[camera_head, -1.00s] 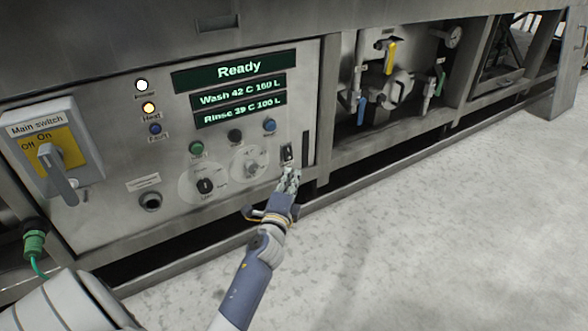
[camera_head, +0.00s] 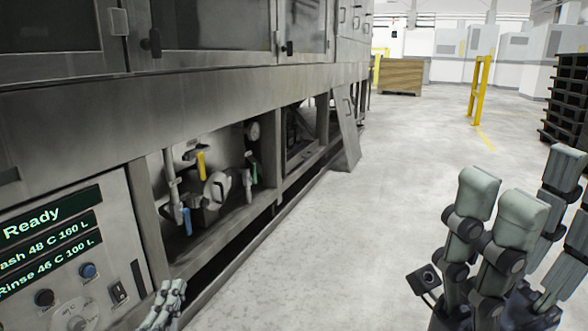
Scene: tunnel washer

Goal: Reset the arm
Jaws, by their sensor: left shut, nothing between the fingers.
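My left gripper (camera_head: 165,303) is at the bottom left of the head view, small and cut off by the lower edge. Its fingers are together with nothing in them. It appears just right of and below the black rocker switch (camera_head: 118,292) on the washer's control panel (camera_head: 118,222); I cannot tell whether it touches the panel. My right gripper (camera_head: 520,195) stands large at the right, close to the camera. Its grey-tipped fingers point up and are apart, with nothing seen between them. The panel display (camera_head: 40,230) reads Ready, with Wash 48 C and Rinse 46 C.
The steel washer (camera_head: 100,105) runs along the left, with valves and pipes (camera_head: 213,187) in its open lower bays. Pale floor (camera_head: 350,230) is free to the right. A yellow post (camera_head: 481,90), a wooden crate (camera_head: 402,77) and dark stacked pallets (camera_head: 566,105) stand farther off.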

